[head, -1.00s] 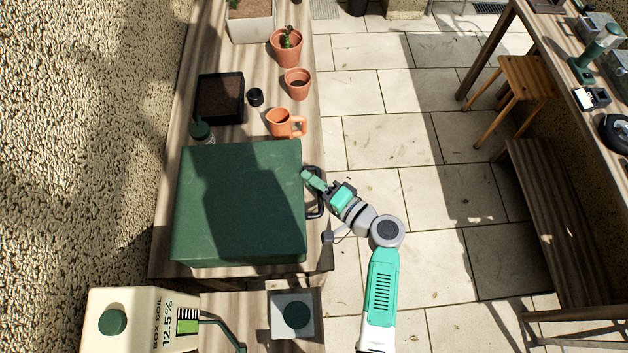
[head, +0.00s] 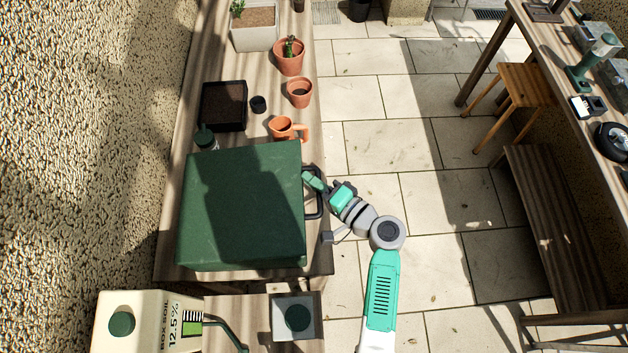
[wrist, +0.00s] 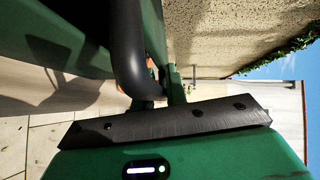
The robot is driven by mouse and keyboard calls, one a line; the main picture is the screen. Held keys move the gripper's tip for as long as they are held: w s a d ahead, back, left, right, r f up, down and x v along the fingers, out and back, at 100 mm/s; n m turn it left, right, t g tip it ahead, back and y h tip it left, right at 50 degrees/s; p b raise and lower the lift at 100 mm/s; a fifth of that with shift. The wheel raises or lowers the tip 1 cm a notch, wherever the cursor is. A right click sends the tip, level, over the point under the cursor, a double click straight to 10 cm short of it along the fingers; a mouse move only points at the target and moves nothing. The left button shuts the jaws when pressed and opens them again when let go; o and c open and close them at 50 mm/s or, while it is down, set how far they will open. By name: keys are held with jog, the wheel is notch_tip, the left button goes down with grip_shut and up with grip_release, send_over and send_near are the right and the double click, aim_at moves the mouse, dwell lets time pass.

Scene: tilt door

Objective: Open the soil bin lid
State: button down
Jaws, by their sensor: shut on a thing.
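The soil bin is a large green box with a flat green lid (head: 245,205) on the wooden bench, partly under a dark shadow. A black bar handle (head: 320,207) stands out from its right side. My gripper (head: 308,177) is at the far end of this handle, shut on it. In the wrist view the thick black handle (wrist: 128,50) runs down to the fingers, with green bin surface behind it at upper left. The lid's right edge looks slightly raised compared with its left edge. The bin's inside is hidden.
An orange mug (head: 283,128), terracotta pots (head: 299,92) and a black tray (head: 223,105) stand beyond the bin. A cream soil box (head: 140,322) and a small grey container (head: 297,318) are nearer. Open paved floor lies to the right, with a stool (head: 527,85) and bench farther off.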

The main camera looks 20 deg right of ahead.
jog(key=c, duration=1.5)
grip_release()
jog(key=shift+f, duration=0.1)
jog(key=shift+o, duration=0.2)
jog(key=v, duration=0.8)
